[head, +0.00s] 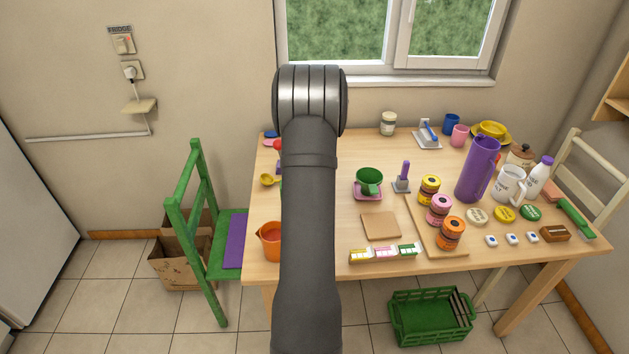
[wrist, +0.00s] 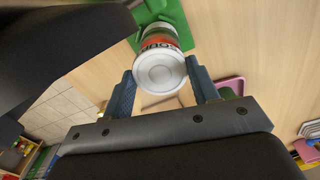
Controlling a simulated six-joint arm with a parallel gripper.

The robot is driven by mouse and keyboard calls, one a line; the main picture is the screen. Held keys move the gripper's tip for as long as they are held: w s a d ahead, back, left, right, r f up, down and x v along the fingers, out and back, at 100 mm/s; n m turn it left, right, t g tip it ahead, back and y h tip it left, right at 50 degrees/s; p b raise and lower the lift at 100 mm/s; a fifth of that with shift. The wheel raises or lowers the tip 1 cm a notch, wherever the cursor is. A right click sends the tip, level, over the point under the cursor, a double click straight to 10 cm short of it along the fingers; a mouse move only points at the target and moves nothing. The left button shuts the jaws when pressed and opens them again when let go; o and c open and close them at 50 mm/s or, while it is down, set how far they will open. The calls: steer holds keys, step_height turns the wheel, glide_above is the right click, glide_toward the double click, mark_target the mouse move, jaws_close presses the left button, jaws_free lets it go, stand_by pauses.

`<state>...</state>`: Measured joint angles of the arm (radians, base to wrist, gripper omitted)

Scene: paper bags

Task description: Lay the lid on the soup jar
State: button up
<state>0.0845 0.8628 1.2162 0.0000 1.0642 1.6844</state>
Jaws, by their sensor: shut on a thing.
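The soup jar (wrist: 160,38) shows in the wrist view with a red, white and green label with lettering. A round white lid (wrist: 160,73) with ringed edges is in line with its near end. No clear gap shows between lid and jar; I cannot tell whether the lid rests on it. My gripper (wrist: 161,76) has its two blue fingers at either side of the lid, shut on it. A green thing (wrist: 173,12) shows beyond the jar. In the head view my arm hides the gripper, lid and soup jar.
A green chair (head: 195,215) stands at the left. A green crate (head: 431,317) sits on the floor.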

steer(key=shift+f, duration=1)
steer(key=o, duration=1)
steer(key=shift+o, duration=0.2)
steer(key=shift+r, duration=0.15)
steer(key=shift+r, duration=2.4)
step_height(320, 180, up, 17)
steer(key=shift+r, duration=0.2)
